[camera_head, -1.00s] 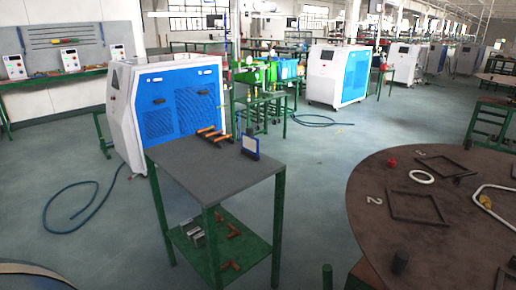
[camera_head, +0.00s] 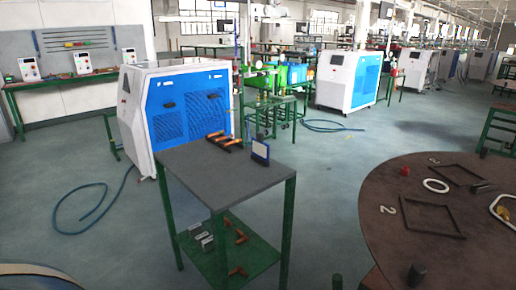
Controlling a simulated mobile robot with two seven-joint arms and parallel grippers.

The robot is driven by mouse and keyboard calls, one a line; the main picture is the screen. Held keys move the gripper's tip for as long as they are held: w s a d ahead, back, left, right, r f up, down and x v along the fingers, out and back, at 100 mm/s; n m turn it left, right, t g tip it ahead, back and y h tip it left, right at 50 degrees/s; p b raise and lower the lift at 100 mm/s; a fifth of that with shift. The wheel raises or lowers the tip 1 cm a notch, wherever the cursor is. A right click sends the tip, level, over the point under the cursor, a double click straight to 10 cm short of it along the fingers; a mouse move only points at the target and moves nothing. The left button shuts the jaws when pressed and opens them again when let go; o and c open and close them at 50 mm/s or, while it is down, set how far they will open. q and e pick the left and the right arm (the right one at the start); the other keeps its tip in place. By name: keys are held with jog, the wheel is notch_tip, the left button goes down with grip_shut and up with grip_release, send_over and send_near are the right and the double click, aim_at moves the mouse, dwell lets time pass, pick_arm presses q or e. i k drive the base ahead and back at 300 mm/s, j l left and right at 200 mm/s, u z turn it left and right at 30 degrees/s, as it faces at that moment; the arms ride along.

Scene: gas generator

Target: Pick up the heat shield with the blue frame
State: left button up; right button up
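The heat shield with the blue frame (camera_head: 260,152) stands upright on the grey top of a green-legged table (camera_head: 218,183), near its back right edge. Neither of my grippers is in view.
Orange-handled tools (camera_head: 222,140) lie at the table's back edge. Grey blocks and orange pipe pieces rest on its green lower shelf (camera_head: 245,252). A blue and white machine (camera_head: 178,110) stands behind. A round brown table (camera_head: 440,215) is at right; a floor gap separates the tables.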

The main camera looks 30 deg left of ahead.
aim_at(260, 149)
jog(key=i+j+u, duration=0.1)
jog(key=j, duration=0.2)
jog(key=i+j, duration=0.2)
jog(key=j, duration=0.15)
jog(key=i+j+u, duration=0.15)
jog(key=j, duration=0.15)
jog(key=i+j+u, duration=0.15)
jog(key=j, duration=0.2)
jog(key=i+j+u, duration=0.1)
jog(key=j, duration=0.25)
jog(key=i+j+u, duration=0.15)
jog(key=j, duration=0.2)
jog(key=j+u, duration=0.2)
jog(key=j, duration=0.35)
jog(key=i+j+u, duration=0.15)
jog(key=j, duration=0.35)
